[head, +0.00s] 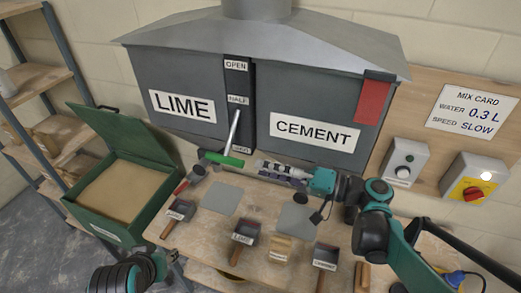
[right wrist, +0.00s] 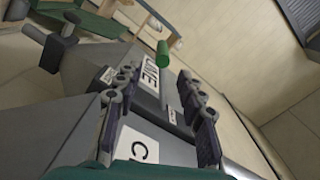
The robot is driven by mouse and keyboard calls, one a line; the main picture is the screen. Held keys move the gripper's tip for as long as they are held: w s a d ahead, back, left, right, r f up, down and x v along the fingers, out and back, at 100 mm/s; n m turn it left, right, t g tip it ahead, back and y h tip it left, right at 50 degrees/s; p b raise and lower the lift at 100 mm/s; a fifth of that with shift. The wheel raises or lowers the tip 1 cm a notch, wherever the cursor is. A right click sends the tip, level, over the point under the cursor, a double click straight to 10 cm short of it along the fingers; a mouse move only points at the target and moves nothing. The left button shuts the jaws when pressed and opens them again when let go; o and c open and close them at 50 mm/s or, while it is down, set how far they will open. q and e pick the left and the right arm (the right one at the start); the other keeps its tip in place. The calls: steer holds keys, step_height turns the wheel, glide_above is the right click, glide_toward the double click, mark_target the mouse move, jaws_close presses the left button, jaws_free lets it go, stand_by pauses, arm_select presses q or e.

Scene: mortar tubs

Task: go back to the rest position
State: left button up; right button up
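My right gripper (head: 264,167) reaches in from the right in the head view, in front of the hopper and above the bench. In the right wrist view its two fingers (right wrist: 158,108) are spread apart with nothing between them. A green grip (head: 222,159) on a grey lever rod (head: 235,130) lies just left of the fingertips, apart from them. The green grip also shows beyond the fingers in the right wrist view (right wrist: 163,54). The rod meets the slotted plate near the HALF label (head: 238,99). Part of my left arm shows at the lower left; its gripper is not seen.
The grey hopper (head: 300,95) with LIME and CEMENT labels stands behind. Labelled scoops (head: 245,240) and grey plates (head: 222,199) lie on the bench. A green sand box (head: 122,190) stands left. Control boxes (head: 475,180) are on the right wall.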

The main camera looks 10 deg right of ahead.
steer(key=s+a+f+m+g+h+b, duration=0.15)
steer(key=f+h+b, duration=0.25)
steer(key=f, duration=0.6)
steer(key=s+a+f+n+g+h+b, duration=0.1)
steer(key=s+f+h+b, duration=0.25)
steer(key=f, duration=0.55)
steer(key=s+d+f+n+h+b, duration=0.1)
steer(key=s+d+f+h+b, duration=0.3)
steer(key=d+f+h+b, duration=0.3)
step_height(320, 180, down, 5)
steer(key=shift+s+d+r+t+h, duration=0.2)
steer(key=shift+d+t+h, duration=0.25)
steer(key=shift+d, duration=0.8)
